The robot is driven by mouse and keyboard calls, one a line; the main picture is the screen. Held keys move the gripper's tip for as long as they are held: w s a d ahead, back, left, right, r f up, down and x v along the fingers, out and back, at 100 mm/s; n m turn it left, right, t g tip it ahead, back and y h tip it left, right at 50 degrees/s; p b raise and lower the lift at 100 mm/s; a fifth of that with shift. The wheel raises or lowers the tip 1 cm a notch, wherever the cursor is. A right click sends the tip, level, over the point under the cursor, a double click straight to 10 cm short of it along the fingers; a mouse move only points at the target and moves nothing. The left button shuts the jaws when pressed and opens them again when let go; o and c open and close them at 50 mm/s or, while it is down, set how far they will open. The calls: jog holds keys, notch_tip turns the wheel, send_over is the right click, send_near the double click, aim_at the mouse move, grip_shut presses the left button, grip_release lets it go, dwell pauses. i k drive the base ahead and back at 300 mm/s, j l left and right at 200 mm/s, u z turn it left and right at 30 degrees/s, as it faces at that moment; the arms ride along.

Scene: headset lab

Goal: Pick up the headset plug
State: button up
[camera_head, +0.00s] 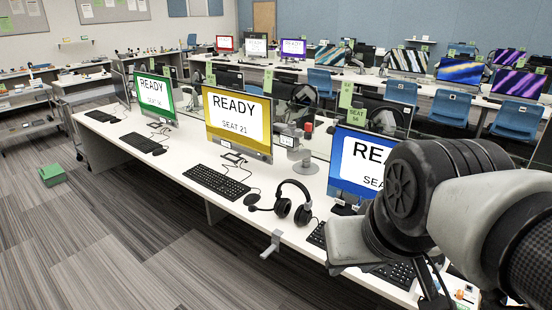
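A black over-ear headset (283,204) lies on the near white desk, in front of the gap between the yellow and blue monitors. Its microphone boom points left. I cannot make out its plug; a thin dark cable runs near the headset, but its end is too small to tell. My arm fills the right side of the view, above the desk and right of the headset. Dark narrow parts below the arm (432,285) may belong to my gripper, but its fingers are not clear. I cannot tell whether it is open or holds anything.
A yellow-framed monitor (238,122) and a blue-framed monitor (357,162) stand behind the headset. A keyboard (217,184) lies to its left. A grey clamp-like bracket (271,243) sits on the desk's front edge. A green box (52,175) stands on the open carpet at left.

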aim_at(304, 215)
jog(key=z, duration=1.3)
jog(key=k+j, duration=0.1)
jog(key=l+u, duration=0.45)
jog(key=l, duration=0.6)
jog(key=k, duration=0.05)
